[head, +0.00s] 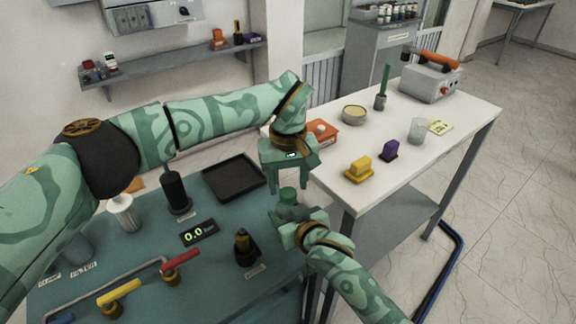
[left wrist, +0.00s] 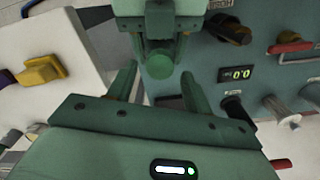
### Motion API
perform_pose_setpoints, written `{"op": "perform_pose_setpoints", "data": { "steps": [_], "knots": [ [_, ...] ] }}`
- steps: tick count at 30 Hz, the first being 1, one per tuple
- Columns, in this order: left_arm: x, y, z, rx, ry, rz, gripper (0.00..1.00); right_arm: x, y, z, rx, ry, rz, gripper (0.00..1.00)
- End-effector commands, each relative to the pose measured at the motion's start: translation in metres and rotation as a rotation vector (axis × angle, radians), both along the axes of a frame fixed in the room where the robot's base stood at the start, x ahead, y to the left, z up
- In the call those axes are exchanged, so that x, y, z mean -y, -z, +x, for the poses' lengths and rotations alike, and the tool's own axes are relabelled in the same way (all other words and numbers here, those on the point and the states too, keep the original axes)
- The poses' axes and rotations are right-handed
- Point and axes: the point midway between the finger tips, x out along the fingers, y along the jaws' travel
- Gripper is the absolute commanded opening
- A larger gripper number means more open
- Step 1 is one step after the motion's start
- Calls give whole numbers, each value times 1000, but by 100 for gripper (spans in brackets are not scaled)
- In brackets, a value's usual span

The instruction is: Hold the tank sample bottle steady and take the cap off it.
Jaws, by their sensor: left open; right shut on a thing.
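The tank sample bottle shows only as its round green cap (head: 288,194); the body is mostly hidden by my right gripper. My right gripper (head: 287,212) is shut on the bottle and holds it upright beside the teal bench's right edge. My left gripper (head: 288,186) is open just above the cap, fingers pointing down. In the left wrist view the cap (left wrist: 157,66) lies between the open left fingertips (left wrist: 159,74), with a gap on each side. The right gripper (left wrist: 160,25) is beyond it in that view.
The teal bench (head: 215,265) carries a black tray (head: 234,178), a black cylinder (head: 175,192), a display (head: 199,233) and several valves. The white table (head: 440,140) on the right holds a yellow block (head: 359,169), a purple block (head: 389,151) and a glass beaker (head: 417,131).

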Motion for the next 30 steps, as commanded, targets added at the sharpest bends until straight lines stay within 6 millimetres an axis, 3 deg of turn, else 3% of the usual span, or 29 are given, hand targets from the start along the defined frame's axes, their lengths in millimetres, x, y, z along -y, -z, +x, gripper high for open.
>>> {"op": "perform_pose_setpoints", "data": {
  "steps": [6,14,19,20,26,30],
  "knots": [
    [0,21,0,0,-1,0,51,0,0,0,0,0,0,0],
    [0,22,0,2,-1,0,51,0,0,0,0,0,0,0],
    [0,22,0,1,-2,0,9,0,0,0,0,0,0,0],
    [0,22,0,1,-2,0,5,0,0,0,0,0,0,0],
    [0,22,0,1,-18,0,5,0,0,0,0,0,0,0],
    [0,22,0,2,-222,1,5,0,0,0,0,0,0,0]
  ]
}}
